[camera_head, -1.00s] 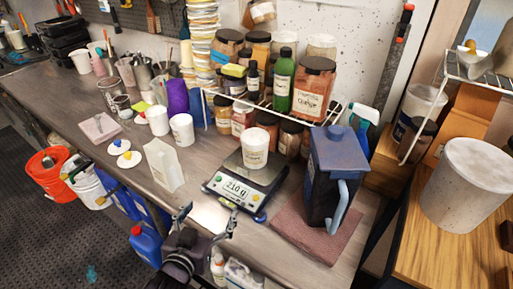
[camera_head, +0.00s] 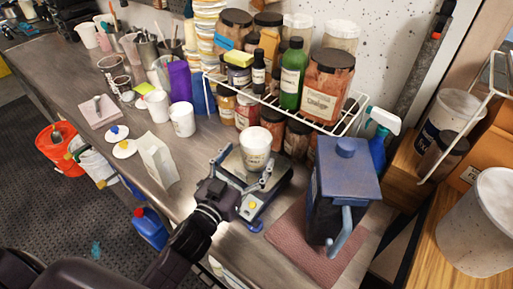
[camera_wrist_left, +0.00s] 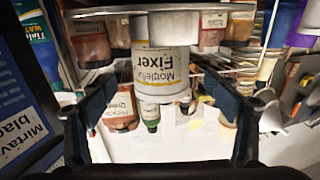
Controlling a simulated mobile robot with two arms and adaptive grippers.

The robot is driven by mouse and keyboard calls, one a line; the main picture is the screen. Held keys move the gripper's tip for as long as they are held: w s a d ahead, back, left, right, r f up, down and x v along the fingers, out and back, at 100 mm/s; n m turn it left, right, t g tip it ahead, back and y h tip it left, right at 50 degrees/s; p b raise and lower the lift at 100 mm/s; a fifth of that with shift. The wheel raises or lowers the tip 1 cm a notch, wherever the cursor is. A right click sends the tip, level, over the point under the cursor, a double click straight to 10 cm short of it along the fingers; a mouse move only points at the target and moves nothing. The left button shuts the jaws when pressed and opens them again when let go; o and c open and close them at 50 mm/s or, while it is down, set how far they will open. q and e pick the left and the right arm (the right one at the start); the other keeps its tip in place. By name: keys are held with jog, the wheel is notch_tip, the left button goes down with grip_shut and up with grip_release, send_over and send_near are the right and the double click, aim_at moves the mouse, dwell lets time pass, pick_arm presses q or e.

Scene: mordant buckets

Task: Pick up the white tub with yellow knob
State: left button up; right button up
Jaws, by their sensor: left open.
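A small white tub (camera_head: 256,141) with a dark-lettered label stands upright on the scale (camera_head: 282,180). No yellow knob shows on it. My right gripper is not in view.
A blue lidded container with a handle (camera_head: 345,190) stands on a pinkish mat (camera_head: 290,240) right of the scale. A wire rack (camera_head: 290,112) with jars stands behind. A white carton (camera_head: 157,162) and two white cups (camera_head: 182,119) stand left.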

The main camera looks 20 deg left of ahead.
aim_at(262, 135)
pick_arm(q)
jog(key=w, duration=0.1)
jog(key=w+r+p, duration=0.1)
jog(key=shift+w+d, duration=0.15)
jog(key=shift+w, duration=0.15)
jog(key=w, duration=0.1)
jog(key=w+p, duration=0.1)
jog(key=shift+w+d+f, duration=0.15)
jog(key=shift+w+f, duration=0.15)
jog(key=c, duration=1.4)
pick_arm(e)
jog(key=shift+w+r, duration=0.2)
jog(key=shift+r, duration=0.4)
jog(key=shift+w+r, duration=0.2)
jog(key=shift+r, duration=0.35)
pick_arm(q)
jog(key=shift+r, duration=0.15)
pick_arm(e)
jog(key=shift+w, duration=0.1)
